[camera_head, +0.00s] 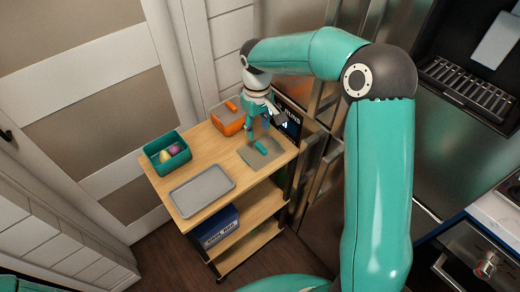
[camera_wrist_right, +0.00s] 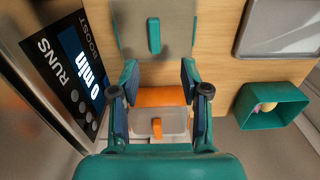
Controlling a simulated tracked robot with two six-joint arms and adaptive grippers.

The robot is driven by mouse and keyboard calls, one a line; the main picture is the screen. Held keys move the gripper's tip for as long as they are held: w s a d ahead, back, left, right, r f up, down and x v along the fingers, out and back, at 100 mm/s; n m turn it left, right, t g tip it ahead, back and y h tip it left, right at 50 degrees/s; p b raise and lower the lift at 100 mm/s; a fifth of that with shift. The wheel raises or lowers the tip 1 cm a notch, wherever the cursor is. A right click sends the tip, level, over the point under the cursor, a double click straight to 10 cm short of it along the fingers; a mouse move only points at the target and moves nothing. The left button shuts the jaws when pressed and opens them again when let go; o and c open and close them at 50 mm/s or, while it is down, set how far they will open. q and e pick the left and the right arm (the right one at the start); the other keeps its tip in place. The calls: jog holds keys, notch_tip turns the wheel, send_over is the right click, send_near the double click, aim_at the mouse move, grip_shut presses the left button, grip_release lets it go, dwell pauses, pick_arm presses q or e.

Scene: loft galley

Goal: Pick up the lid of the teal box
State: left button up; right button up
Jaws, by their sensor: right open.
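The lid of the teal box (camera_head: 264,160) is a flat grey panel with a teal bar handle. It lies on the right part of the wooden cart top, apart from its box; it also shows at the top of the right wrist view (camera_wrist_right: 177,30). The open teal box (camera_head: 168,164) stands at the cart's left and holds small round items; it also shows in the right wrist view (camera_wrist_right: 272,116). My right gripper (camera_head: 258,135) is open and empty, pointing down above the cart near the lid; its fingers (camera_wrist_right: 160,78) show apart. My left gripper is not in view.
An orange box (camera_head: 228,127) with a grey lid and orange handle stands behind the gripper. A grey tray (camera_head: 202,190) lies at the cart's front. A dark display panel (camera_head: 288,120) stands by the right edge. A blue box (camera_head: 215,228) sits on the lower shelf.

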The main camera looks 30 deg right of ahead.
aim_at(261, 147)
notch_tip(261, 147, down, 3)
jog(key=shift+f, duration=0.1)
jog(key=f, duration=0.3)
jog(key=f+p, duration=0.1)
jog(key=shift+s+d+f, duration=0.15)
jog(key=shift+s+d, duration=0.15)
jog(key=shift+d, duration=0.1)
jog(key=shift+f, duration=0.5)
grip_shut()
